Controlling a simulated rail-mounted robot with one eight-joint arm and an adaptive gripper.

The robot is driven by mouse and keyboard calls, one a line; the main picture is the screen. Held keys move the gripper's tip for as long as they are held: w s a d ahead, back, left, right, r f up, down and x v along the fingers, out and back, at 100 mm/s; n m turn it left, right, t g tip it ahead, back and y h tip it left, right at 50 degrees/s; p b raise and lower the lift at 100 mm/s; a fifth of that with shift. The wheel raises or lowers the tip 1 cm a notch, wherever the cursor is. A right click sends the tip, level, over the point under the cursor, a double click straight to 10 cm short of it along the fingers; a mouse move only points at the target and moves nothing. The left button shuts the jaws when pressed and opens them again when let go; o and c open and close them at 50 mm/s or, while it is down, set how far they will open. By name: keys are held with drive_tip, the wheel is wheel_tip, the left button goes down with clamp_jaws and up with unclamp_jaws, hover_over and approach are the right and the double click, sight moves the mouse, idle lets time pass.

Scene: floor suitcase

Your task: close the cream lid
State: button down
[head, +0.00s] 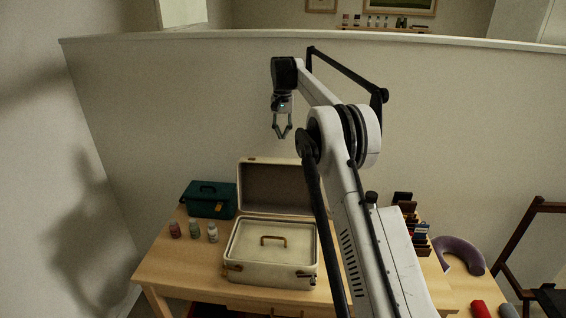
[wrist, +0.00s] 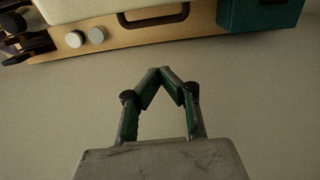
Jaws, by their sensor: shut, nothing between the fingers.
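The cream suitcase (head: 270,284) stands on the wooden table. Its cream lid (head: 240,190) is raised, upright at the back, with its dark brown lining facing the head camera. Inside the case body lies a pale panel (head: 245,244) with a brass-coloured handle (head: 273,239). My gripper (head: 282,136) hangs in the air above and behind the raised lid, apart from it, fingers pointing down. In the wrist view my gripper (wrist: 165,70) is shut with its tips together and nothing between them. My arm hides the right part of the lid in the head view.
A teal box (head: 209,199) with a handle sits left of the suitcase, also in the wrist view (wrist: 258,14). Several small jars (head: 194,229) stand before it. A purple neck pillow (head: 463,253) lies right. A low wall (head: 180,110) rises behind the table.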

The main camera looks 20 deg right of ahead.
wheel_tip(320, 180, down, 13)
drive_tip(key=d+p, duration=0.1)
drive_tip(key=shift+s+a+r+g+p, duration=0.2)
drive_tip(key=shift+s+a+r, duration=0.2)
drive_tip(key=shift+s, duration=0.25)
drive_tip(key=shift+s+a+r+g+p, duration=0.1)
drive_tip(key=shift+s+a+r+p, duration=0.2)
drive_tip(key=shift+s, duration=0.35)
drive_tip(key=shift+s+r, duration=0.1)
